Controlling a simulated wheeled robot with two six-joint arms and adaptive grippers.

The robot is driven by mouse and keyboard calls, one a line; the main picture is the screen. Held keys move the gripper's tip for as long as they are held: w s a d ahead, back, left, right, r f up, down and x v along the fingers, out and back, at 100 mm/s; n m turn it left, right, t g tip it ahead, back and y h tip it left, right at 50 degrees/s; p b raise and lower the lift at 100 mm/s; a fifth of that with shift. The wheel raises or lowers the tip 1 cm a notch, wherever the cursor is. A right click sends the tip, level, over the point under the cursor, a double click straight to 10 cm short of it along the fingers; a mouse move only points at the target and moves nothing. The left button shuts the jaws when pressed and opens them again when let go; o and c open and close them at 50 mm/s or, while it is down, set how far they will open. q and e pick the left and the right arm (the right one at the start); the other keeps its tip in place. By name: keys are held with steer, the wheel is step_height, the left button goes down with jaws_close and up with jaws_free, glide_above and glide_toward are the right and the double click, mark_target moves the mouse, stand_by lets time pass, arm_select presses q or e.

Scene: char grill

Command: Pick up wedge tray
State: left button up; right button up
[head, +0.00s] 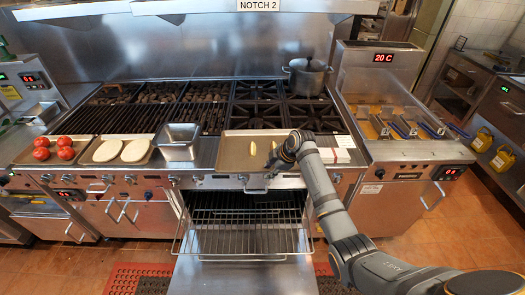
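The wedge tray (233,152) is a shallow metal tray on the front ledge of the grill, right of centre. A few pale yellow wedges (252,148) lie in it. My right gripper (271,160) is over the right part of the tray, with its fingers pointing down and left near the front rim. The gripper and arm hide part of the tray. I cannot tell whether the fingers touch the tray or how far apart they are. My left gripper is not in view.
An oven below has its door down and a wire rack (243,235) pulled out. A pot (307,80) is behind.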

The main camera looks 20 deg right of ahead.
jaws_close()
steer(key=shift+r, duration=0.25)
stand_by(0.4)
